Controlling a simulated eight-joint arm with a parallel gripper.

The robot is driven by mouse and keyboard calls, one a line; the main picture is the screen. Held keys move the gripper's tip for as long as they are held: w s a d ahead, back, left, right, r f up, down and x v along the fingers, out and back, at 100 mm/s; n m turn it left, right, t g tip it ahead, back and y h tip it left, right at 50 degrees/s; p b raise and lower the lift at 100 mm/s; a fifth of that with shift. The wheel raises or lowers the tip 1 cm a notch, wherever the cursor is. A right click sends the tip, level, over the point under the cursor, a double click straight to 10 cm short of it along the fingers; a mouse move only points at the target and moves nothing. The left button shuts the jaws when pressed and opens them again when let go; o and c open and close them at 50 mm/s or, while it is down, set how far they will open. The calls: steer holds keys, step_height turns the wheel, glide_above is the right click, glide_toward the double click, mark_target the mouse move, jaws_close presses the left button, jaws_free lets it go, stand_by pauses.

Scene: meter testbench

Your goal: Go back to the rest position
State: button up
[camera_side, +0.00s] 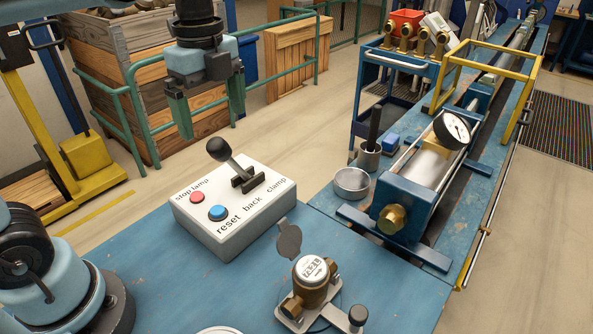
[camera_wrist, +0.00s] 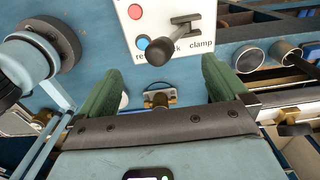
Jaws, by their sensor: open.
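My gripper (camera_side: 211,126) is open and empty, with its two green fingers pointing down. In the side view it hangs in the air at upper left, above and behind the white control box (camera_side: 205,240). In the wrist view the fingers (camera_wrist: 158,65) are spread apart with nothing between them. The box carries a black-knobbed lever (camera_side: 219,149), which leans to the left in the side view. It also has a red button (camera_side: 197,196) and a blue button (camera_side: 217,213). The lever also shows in the wrist view (camera_wrist: 160,50), clear of the fingers.
A water meter (camera_side: 314,275) sits on a stand on the blue table (camera_side: 160,285). The test bench with a dial gauge (camera_side: 453,130) and a metal bowl (camera_side: 351,183) stand to the right. A wooden crate (camera_side: 120,60) and green railing (camera_side: 135,105) are behind my gripper.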

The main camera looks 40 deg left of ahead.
mark_target(213, 140)
steer(key=shift+s+f+n+t, duration=0.15)
steer(key=shift+f+n+t, duration=0.2)
steer(key=shift+n, duration=0.35)
steer(key=f+n, duration=0.1)
steer(key=n, duration=0.1)
steer(key=f+n+t, duration=0.1)
steer(key=n, duration=0.1)
steer(key=f+n+t, duration=0.1)
steer(key=n, duration=0.1)
steer(key=shift+s+a+f, duration=0.15)
steer(key=shift+s+a, duration=0.1)
steer(key=shift+s, duration=0.15)
steer(key=f+n+t, duration=0.1)
steer(key=n, duration=0.2)
steer(key=f+n+t, duration=0.2)
steer(key=n, duration=0.2)
steer(key=s+f+n+t, duration=0.1)
steer(key=f+n, duration=0.1)
steer(key=n, duration=0.1)
steer(key=shift+a+n+t, duration=0.25)
steer(key=shift+n, duration=0.05)
steer(key=shift+s+r, duration=0.1)
